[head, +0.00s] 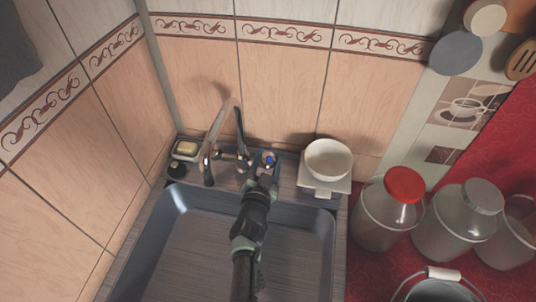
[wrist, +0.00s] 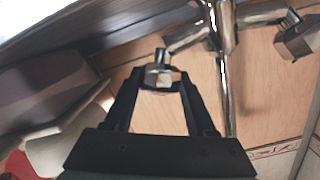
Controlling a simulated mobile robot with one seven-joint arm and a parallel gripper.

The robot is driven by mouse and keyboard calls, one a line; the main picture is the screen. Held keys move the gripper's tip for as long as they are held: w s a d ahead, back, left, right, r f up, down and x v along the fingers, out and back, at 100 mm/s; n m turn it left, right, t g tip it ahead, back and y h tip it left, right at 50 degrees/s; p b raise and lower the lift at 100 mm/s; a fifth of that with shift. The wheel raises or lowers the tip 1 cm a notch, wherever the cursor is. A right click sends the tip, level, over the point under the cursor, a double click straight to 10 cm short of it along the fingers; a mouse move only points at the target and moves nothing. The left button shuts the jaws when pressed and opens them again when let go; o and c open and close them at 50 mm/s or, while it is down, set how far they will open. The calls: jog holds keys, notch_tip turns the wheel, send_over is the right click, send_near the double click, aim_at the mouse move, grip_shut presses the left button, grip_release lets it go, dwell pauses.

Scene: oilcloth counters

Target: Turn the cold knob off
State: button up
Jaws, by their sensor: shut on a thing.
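The cold knob (head: 270,157), marked with a blue dot, is at the right side of the chrome faucet (head: 238,112) behind the sink. My gripper (head: 266,172) reaches over the sink to it and covers part of it. In the wrist view, the fingertips of my gripper (wrist: 160,86) close around the metal cold knob (wrist: 159,74), one on each side. The faucet body (wrist: 222,35) runs beyond it, with the other knob (wrist: 299,38) at the upper right. The knob's exact turn angle is hard to tell.
A white bowl (head: 326,160) on a pale block stands close right of the gripper. A soap dish (head: 186,149) is at the back left. Jars (head: 389,212) stand on the red counter at right. The sink basin (head: 190,255) looks empty.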

jog(key=shift+d, duration=0.15)
jog(key=o, duration=1.4)
jog(key=shift+c, duration=0.2)
jog(key=shift+s+a+r+p, duration=0.1)
jog(key=shift+s+a+p, duration=0.15)
jog(key=shift+s+p, duration=0.2)
jog(key=p+v, duration=0.7)
jog(key=v, duration=0.5)
jog(key=shift+d, duration=0.1)
